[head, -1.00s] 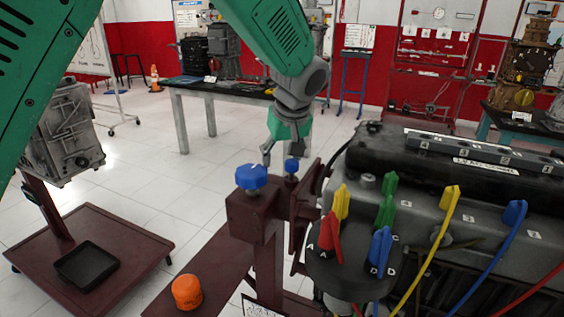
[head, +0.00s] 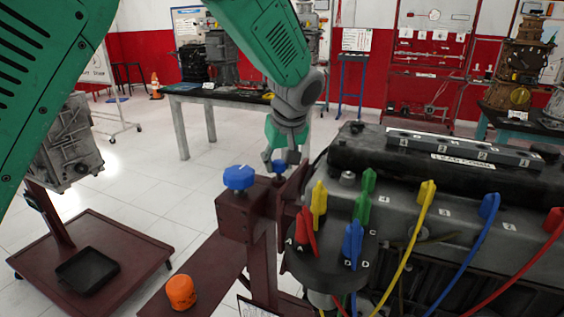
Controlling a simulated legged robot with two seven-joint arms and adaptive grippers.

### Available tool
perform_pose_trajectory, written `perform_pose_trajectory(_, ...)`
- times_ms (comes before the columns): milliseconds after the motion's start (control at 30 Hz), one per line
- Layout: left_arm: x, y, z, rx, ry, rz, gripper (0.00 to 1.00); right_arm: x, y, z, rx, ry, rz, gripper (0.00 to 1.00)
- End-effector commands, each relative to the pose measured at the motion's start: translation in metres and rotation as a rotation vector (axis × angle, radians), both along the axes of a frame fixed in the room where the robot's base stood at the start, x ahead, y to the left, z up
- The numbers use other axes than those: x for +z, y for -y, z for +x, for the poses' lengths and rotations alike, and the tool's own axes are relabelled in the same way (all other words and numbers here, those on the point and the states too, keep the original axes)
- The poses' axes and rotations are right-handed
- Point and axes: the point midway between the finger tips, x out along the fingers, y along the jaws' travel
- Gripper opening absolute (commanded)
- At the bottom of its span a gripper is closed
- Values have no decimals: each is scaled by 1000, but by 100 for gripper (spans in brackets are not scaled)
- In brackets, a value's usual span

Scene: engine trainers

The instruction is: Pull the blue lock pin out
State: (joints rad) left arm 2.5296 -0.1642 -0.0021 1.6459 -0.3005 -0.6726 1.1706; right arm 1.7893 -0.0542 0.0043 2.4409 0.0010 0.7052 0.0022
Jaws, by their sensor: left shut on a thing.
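My right gripper is not in view.
The dark red stand (head: 240,215) holds a grey engine (head: 400,190) on the right, with colored plug leads close beside the gripper. A black tray (head: 87,271) lies on a cart at left.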

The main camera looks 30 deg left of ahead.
Motion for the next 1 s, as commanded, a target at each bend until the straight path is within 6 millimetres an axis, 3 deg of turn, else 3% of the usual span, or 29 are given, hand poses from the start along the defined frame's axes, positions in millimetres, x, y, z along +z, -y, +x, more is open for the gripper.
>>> perform_pose_trajectory(367, 48, 0, 4, -4, 17, -2, 0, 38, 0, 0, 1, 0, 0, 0)
perform_pose_trajectory(700, 52, 1, 5, -4, 23, -1, 0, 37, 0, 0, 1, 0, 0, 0)
perform_pose_trajectory(733, 52, 1, 5, -5, 24, -1, 37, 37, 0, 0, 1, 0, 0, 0)
perform_pose_trajectory(767, 52, 2, 5, -6, 24, -1, 47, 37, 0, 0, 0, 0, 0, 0)
perform_pose_trajectory(1000, 49, 4, 2, -4, 15, -2, 47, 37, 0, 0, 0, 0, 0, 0)
